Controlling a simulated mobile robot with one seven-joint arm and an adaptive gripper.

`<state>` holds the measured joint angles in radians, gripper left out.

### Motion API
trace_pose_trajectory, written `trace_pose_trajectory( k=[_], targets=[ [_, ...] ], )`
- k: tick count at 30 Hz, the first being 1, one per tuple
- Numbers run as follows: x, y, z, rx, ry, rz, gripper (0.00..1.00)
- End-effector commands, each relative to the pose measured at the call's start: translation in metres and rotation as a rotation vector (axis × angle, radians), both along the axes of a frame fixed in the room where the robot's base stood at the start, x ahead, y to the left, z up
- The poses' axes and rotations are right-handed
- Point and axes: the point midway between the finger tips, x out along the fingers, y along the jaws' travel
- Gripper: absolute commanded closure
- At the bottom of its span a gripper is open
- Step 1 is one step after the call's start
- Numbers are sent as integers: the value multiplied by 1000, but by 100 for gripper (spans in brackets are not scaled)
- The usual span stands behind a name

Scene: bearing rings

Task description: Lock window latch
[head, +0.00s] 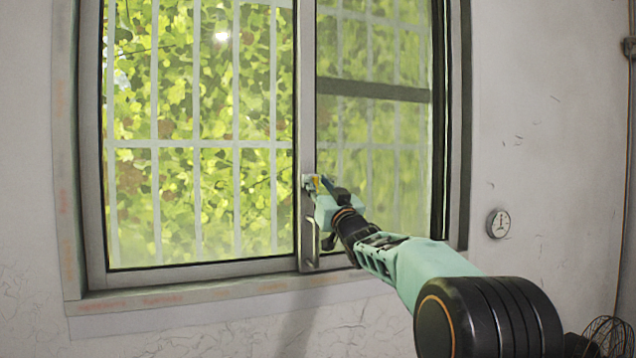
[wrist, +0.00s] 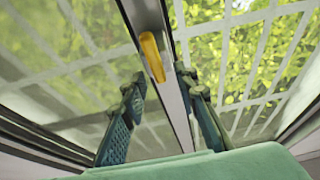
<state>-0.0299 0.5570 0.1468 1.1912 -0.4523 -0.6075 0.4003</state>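The latch (wrist: 152,57) shows in the wrist view as a small yellow-orange lever on the window's grey central upright. In the head view only a small yellow spot of it (head: 317,182) shows, mostly hidden by my gripper. My gripper (wrist: 158,92) is open and empty, with its two dark teal fingers spread on either side of the upright. The latch lies just beyond the fingertips, between their lines, and no contact with it shows. In the head view my gripper (head: 322,186) is at the central upright, at latch height.
The window's central upright (head: 308,100) parts a left pane from a right pane, with white bars and leaves behind. A metal piece (head: 310,238) sits on the upright below my gripper. A round dial (head: 498,223) is on the wall at right. The wall left of the window is clear.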

Motion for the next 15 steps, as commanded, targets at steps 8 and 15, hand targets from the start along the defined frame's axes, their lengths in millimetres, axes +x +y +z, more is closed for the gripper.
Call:
trace_pose_trajectory(
  k=[8,15],
  targets=[
    [0,0,0,0,0,0,81],
    [0,0,0,0,0,0,100]
  ],
)
